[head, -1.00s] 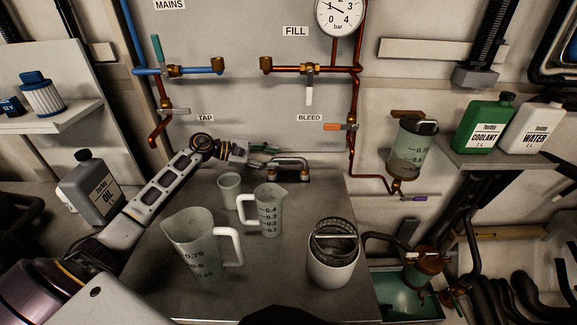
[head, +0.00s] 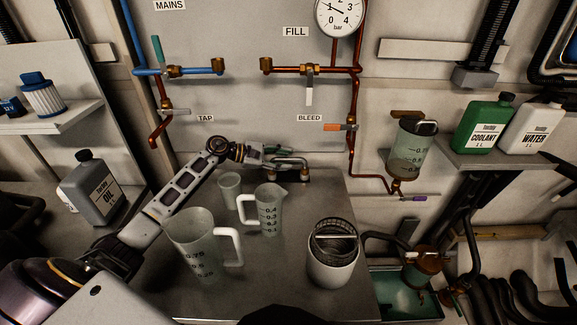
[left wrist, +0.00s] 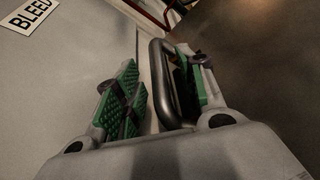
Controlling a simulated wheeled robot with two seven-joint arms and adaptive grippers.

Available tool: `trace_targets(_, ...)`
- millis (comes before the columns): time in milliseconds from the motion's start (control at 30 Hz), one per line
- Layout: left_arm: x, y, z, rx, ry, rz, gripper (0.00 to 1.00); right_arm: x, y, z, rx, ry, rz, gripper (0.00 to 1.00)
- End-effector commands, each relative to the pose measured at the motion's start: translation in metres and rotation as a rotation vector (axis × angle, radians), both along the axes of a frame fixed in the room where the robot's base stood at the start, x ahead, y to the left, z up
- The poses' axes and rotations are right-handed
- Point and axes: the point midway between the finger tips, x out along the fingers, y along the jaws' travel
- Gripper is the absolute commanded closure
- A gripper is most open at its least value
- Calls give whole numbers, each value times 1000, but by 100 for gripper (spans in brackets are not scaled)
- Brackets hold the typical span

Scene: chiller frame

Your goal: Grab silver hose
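The silver hose (head: 291,161) is a short bent metal loop standing at the back of the grey worktop, with brass-coloured fittings at its base. My left gripper (head: 277,154) reaches it from the left in the head view and covers part of it. In the left wrist view my left gripper (left wrist: 160,92) is open, with green ridged pads apart. The hose (left wrist: 165,90) runs between the pads, closer to the right one, with a visible gap on the left side. My right gripper is out of view.
Two measuring jugs (head: 194,248) (head: 269,212), a small cup (head: 230,190) and a white canister (head: 333,256) stand on the worktop (head: 270,285). An oil bottle (head: 92,187) is left of my arm. Copper pipes (head: 352,100) run up the wall behind.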

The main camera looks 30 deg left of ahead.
Motion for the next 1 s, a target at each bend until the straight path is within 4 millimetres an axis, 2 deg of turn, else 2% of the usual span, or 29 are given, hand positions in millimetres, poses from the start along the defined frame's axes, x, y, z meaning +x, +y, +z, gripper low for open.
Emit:
trace_targets(267,7,-9,-4,0,0,0,60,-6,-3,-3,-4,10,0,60)
trace_targets(667,7,-9,-4,1,0,1,61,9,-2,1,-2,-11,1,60)
trace_targets(900,7,-9,-4,1,0,1,92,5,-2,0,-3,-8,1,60)
trace_targets(967,7,-9,-4,1,0,1,100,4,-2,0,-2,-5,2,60)
trace_targets(1000,7,-9,-4,1,1,0,100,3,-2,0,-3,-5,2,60)
